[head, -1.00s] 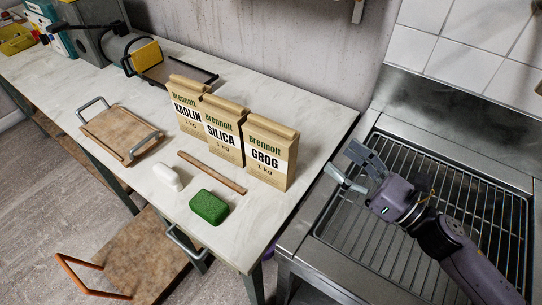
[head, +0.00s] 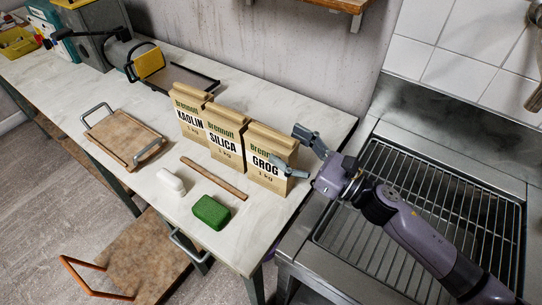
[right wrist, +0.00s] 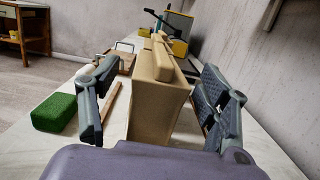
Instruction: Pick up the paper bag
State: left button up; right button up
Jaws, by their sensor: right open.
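Three tan paper bags stand upright in a row on the white worktop: the KAOLIN bag (head: 188,112), the SILICA bag (head: 224,145) and the GROG bag (head: 266,166), nearest the right end. My right gripper (head: 297,153) is open at the right side of the GROG bag, one finger behind it and one at its front. In the right wrist view the GROG bag (right wrist: 152,105) stands between the spread fingers (right wrist: 155,110), with a gap on the right; the other bags are mostly hidden behind it. My left gripper is not in view.
A wooden stick (head: 214,178), a white block (head: 171,182) and a green block (head: 210,212) lie in front of the bags. A board with handles (head: 122,138) lies to the left. A metal grill (head: 430,220) adjoins the worktop's right end.

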aim_at(259, 126)
jog(key=shift+w+a+r+p, duration=0.2)
jog(key=shift+a+r+p, duration=0.1)
jog(key=p+x, duration=0.1)
jog(key=x, duration=0.2)
jog(key=shift+w+a+r+p, duration=0.1)
jog(key=shift+a+r+p, duration=0.15)
jog(key=shift+p, duration=0.1)
jog(key=shift+w+a+f, duration=0.1)
jog(key=shift+w+a, duration=0.15)
jog(key=shift+a, duration=0.15)
jog(key=shift+d, duration=0.1)
jog(key=shift+c, duration=1.2)
grip_shut()
